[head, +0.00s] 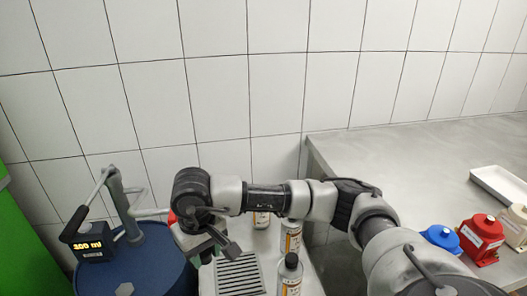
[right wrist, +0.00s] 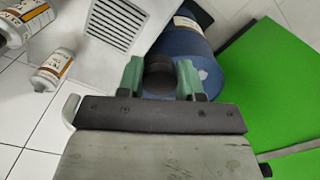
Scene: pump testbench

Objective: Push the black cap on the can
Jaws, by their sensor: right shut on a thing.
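My right gripper (head: 207,254) reaches across to the left side of the head view, beside the blue drum. In the right wrist view, the green fingers of the right gripper (right wrist: 159,80) are shut on a dark round thing, which looks like the black cap (right wrist: 159,72). Its underside is hidden, and I cannot tell whether a can is under it. A can with an orange and white label (head: 289,277) stands upright at the front, with a dark top. Another can (head: 291,240) stands behind it. My left gripper is not in view.
A drain grate (head: 240,276) lies between the right gripper and the cans. A blue drum (head: 160,268) with a pump and a display box (head: 90,247) reading 300 ml stands at left. Red (head: 481,240) and blue (head: 441,237) containers and a white tray (head: 500,186) are on the grey counter.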

